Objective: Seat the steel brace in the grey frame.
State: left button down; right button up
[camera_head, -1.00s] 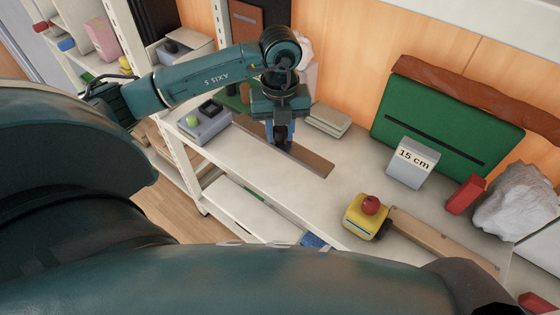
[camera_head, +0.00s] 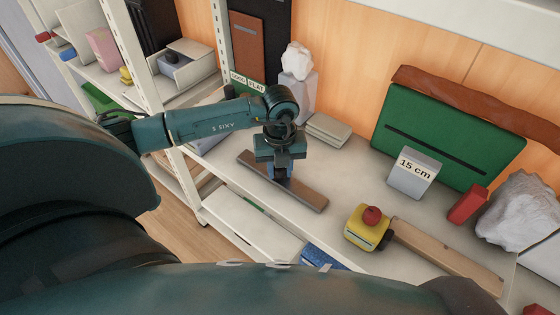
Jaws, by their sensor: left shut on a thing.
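My left gripper (camera_head: 281,176) points down over the shelf top and is shut on the middle of a long, flat brown-grey bar (camera_head: 309,196), likely the steel brace. The bar runs slantwise from upper left to lower right near the shelf's front edge. The gripper hides part of its middle. I cannot tell whether the bar touches the shelf or hangs just above it. I cannot make out a grey frame with certainty. My right gripper is not in view.
A yellow box with a red knob (camera_head: 367,230) and a wooden plank (camera_head: 445,255) lie to the right. Behind are a grey "15 cm" block (camera_head: 414,177), a green slotted board (camera_head: 450,130), a red block (camera_head: 467,205) and flat grey slabs (camera_head: 327,129). The shelf (camera_head: 355,180) between is clear.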

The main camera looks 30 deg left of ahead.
pick_arm(q)
jog(key=shift+f, duration=0.1)
jog(key=shift+f, duration=0.15)
jog(key=c, duration=1.2)
grip_release()
jog(key=shift+o, duration=0.5)
